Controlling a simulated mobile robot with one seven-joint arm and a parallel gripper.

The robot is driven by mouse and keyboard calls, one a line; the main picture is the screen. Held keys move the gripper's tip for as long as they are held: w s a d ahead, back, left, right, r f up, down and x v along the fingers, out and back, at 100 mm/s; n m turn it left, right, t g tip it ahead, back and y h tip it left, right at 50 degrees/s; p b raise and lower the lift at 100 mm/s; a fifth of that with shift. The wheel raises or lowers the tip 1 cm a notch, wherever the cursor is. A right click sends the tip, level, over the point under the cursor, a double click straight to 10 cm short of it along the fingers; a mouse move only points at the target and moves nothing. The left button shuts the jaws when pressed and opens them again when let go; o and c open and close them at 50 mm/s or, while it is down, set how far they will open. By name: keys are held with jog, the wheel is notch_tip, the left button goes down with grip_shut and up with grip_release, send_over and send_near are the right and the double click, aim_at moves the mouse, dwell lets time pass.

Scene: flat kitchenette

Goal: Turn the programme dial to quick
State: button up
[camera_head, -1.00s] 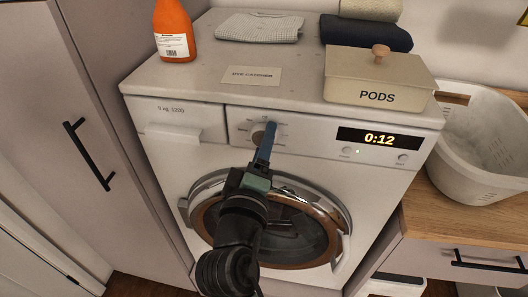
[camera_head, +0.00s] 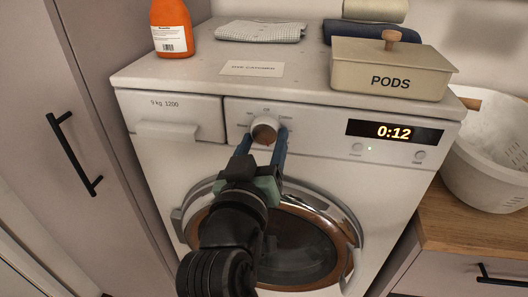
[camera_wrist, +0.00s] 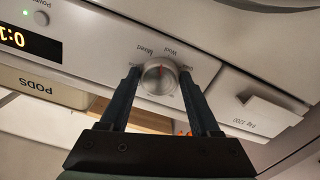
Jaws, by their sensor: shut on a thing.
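The programme dial (camera_head: 265,128) is a round metallic knob on the washing machine's front panel. My gripper (camera_head: 264,142) comes from below, one dark blue finger on each side of the dial, shut on it. In the wrist view the dial (camera_wrist: 159,79) sits between the two fingertips (camera_wrist: 160,75), with a red mark on its face towards the top of that picture. Small labels ring it; "Mixed" and "Wool" are legible there, others are partly hidden or too small. The washing machine's display (camera_head: 394,132) reads 0:12.
A PODS box (camera_head: 390,72), a paper card (camera_head: 252,68), folded cloths and an orange bottle (camera_head: 171,28) stand on the machine top. The detergent drawer (camera_head: 170,118) is left of the dial. The round door (camera_head: 300,245) below is shut. A white basket (camera_head: 490,150) is at right.

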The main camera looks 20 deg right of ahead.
jog(key=m+b, duration=0.2)
jog(key=m, duration=0.1)
jog(key=m+b, duration=0.2)
jog(key=m, duration=0.1)
jog(key=shift+w+a+f, duration=0.1)
jog(key=shift+a+f, duration=0.05)
jog(key=shift+f, duration=0.05)
jog(key=m+b, duration=0.3)
jog(key=m, duration=0.1)
jog(key=shift+r, duration=0.1)
jog(key=shift+r+m+b, duration=0.1)
jog(key=shift+m+b, duration=0.35)
jog(key=shift+m, duration=0.55)
jog(key=o, duration=1.4)
jog(key=shift+c, duration=0.2)
